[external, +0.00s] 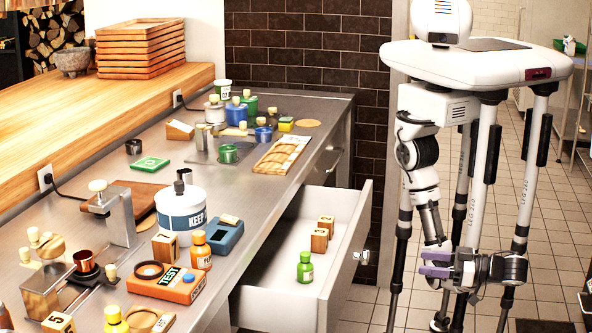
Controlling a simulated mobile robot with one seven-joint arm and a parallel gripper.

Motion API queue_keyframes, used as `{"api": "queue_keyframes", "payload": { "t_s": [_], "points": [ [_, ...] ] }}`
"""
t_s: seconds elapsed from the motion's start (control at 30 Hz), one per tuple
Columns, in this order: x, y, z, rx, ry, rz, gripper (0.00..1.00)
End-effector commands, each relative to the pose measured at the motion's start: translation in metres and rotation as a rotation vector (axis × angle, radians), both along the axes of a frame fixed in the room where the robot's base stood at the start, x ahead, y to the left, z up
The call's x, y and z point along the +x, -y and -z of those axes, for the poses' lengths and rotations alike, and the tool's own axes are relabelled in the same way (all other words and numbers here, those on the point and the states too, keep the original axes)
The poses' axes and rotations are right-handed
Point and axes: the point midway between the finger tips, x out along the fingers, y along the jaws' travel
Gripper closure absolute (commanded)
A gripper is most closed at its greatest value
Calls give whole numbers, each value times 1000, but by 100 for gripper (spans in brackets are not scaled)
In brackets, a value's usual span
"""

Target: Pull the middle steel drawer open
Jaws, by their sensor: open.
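A drawer (345,262) in the steel counter's right side stands pulled out, showing its pale interior. A small metal handle (361,256) is on its front face. Inside are a green bottle (305,268) and two small wooden blocks (320,240). Another drawer, with a bar handle (332,160), is shut farther back along the counter. I cannot tell from this view which drawer is the middle one. My gripper (424,263) is open and empty, its purple-tipped fingers pointing left toward the open drawer's front. It is apart from the handle, to its right.
The steel counter (110,168) carries many small items, including a white KEEP pot (181,212), an orange TEST box (166,283) and several bottles and blocks. A wooden ledge (60,128) runs behind it. Tiled floor (545,230) is open at the right.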

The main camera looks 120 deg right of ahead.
Motion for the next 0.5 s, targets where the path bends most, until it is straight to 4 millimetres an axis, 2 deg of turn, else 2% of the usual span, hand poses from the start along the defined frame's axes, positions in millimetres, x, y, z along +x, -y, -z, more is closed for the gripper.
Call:
{"api": "queue_keyframes", "payload": {
  "t_s": [0.5],
  "points": [
    [2,-1,-3,-15,-15,12,45]
  ]
}}
